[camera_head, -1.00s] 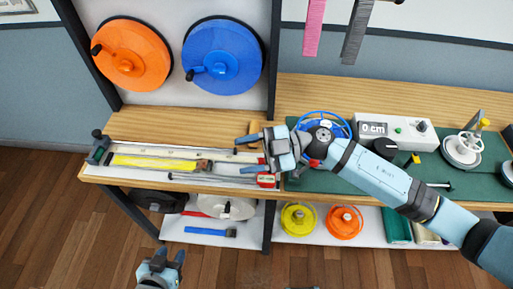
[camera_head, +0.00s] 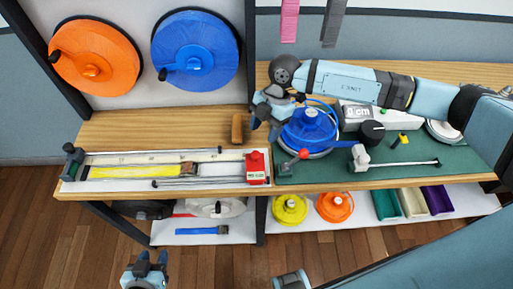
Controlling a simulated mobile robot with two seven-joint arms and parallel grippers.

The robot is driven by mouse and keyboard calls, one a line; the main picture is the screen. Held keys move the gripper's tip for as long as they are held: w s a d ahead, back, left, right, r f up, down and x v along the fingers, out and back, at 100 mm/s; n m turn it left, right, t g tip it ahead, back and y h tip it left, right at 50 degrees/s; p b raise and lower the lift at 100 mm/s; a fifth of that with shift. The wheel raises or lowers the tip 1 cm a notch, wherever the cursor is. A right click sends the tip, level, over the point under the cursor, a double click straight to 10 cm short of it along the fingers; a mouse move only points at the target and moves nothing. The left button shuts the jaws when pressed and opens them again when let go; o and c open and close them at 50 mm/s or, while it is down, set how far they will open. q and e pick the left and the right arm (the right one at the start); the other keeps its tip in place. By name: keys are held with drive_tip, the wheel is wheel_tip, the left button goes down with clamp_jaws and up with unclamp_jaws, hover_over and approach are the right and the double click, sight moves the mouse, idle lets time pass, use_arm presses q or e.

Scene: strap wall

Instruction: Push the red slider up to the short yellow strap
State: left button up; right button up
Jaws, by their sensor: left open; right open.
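The red slider (camera_head: 256,168) stands upright at the right end of the white measuring board (camera_head: 222,177). The short yellow strap (camera_head: 135,171) lies flat along the left part of the board, with a brown end piece at its right. Bare board and thin rods lie between the strap and the slider. My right gripper (camera_head: 264,124) is open and empty, above and behind the slider beside the blue reel, apart from the slider. My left gripper (camera_head: 146,258) is open and empty, low in front of the bench.
A wooden handle (camera_head: 237,128) stands behind the board, near my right gripper. The blue reel (camera_head: 307,128) with a red-knobbed lever is just right of the slider. A dark end block (camera_head: 73,161) closes the board's left end. The wooden top behind the strap is clear.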

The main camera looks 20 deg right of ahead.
sight(256, 153)
drive_tip(key=x, duration=0.8)
drive_tip(key=shift+p, duration=0.35)
drive_tip(key=shift+c, duration=0.5)
